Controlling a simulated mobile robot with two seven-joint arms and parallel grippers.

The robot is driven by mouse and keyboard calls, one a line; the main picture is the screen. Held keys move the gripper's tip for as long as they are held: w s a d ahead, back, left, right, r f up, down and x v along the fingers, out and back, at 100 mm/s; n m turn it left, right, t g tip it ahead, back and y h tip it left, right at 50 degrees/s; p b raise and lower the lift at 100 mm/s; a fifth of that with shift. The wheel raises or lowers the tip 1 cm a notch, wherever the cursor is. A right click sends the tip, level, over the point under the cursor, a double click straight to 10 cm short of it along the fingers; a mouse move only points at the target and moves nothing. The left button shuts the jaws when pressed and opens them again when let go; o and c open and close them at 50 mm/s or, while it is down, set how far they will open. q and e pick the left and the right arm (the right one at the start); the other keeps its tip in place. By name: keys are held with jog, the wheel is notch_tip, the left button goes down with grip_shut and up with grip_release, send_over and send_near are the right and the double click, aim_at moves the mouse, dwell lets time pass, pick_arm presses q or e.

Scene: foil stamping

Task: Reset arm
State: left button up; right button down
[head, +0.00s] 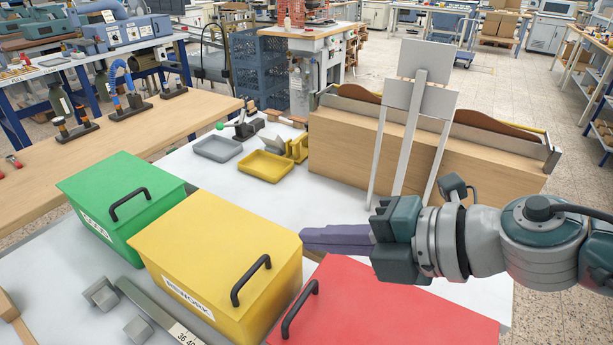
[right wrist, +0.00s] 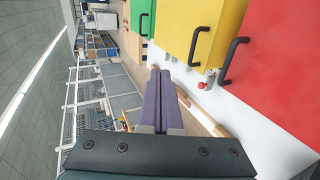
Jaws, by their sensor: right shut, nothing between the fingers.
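My right gripper (head: 304,240) comes in from the right in the head view, with its dark purple fingers pointing left. It is shut and empty, held above the table between the yellow box and the white stand. In the right wrist view its two fingers (right wrist: 160,75) lie together. My left gripper is not in view.
A green box (head: 120,200), a yellow box (head: 215,245) and a red box (head: 390,310), each with a black handle, stand in front. Behind are a grey tray (head: 217,149), a yellow tray (head: 265,167), a wooden panel (head: 340,150) and a white stand (head: 420,95).

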notch_tip(320, 180, up, 7)
jog(key=a+m+t+h, duration=0.1)
jog(key=a+m+t, duration=0.2)
jog(key=m+t, duration=0.35)
jog(key=s+d+f+m+g+h, duration=0.2)
jog(key=s+d+m+h, duration=0.25)
jog(key=d+m, duration=0.35)
jog(key=s+d+f+m+g+h, duration=0.2)
jog(key=s+d+m+h, duration=0.25)
jog(key=m, duration=0.45)
jog(key=s+d+m+g+p, duration=0.1)
jog(key=s+d+m+g, duration=0.15)
jog(key=s, duration=0.45)
jog(key=s+d+m+g+p, duration=0.1)
jog(key=s+d+g, duration=0.2)
jog(key=s, duration=0.4)
notch_tip(320, 180, up, 24)
jog(key=p, duration=2.3)
jog(key=shift+a+p, duration=0.15)
jog(key=shift+p, duration=0.25)
jog(key=shift+w, duration=0.1)
